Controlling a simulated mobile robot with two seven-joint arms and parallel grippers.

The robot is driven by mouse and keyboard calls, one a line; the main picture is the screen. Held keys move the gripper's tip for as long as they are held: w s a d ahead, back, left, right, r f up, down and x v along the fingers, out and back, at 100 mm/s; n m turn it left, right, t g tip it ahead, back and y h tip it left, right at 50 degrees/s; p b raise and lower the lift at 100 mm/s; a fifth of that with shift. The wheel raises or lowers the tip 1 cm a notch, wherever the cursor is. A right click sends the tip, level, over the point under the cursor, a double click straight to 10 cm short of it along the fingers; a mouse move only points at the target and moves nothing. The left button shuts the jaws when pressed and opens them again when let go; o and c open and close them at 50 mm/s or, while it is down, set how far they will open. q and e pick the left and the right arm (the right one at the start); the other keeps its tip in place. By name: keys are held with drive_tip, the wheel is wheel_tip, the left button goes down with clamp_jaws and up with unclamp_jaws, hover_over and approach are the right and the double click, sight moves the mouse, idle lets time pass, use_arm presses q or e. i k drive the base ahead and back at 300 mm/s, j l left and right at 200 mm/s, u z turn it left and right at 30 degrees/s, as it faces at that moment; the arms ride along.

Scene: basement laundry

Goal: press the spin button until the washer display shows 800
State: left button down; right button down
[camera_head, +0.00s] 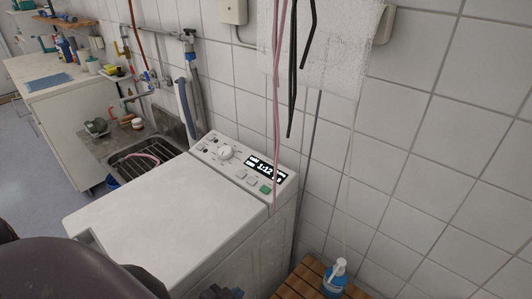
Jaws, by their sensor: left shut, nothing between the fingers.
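The white top-loading washer (150,215) stands against the tiled wall, its lid shut. Its sloped rear panel carries a round knob (225,153), small buttons and a black display (266,168). The display's large digits look like 1:12; the smaller text around them is too small to read surely. Below the display are pale buttons (246,177) and a green button (265,189); I cannot read which is spin. My left gripper (222,293) shows only partly at the bottom edge, shut and empty, in front of the washer and well away from the panel. My right gripper is not in view.
Pink and black cords (278,100) hang before the wall, the pink ones reaching the panel's right end. A slatted wooden stool (309,279) with a blue-and-white bottle (335,278) stands right of the washer. A sink (150,148) and white counter (65,105) are left.

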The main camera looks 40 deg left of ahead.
sight(252, 181)
drive_tip(key=l+u, duration=0.15)
drive_tip(key=u, duration=0.2)
drive_tip(key=k+l+u, duration=0.1)
drive_tip(key=u, duration=0.2)
drive_tip(key=j+u, duration=0.1)
drive_tip(key=u, duration=0.25)
drive_tip(key=i+u, duration=0.15)
drive_tip(key=u, duration=0.2)
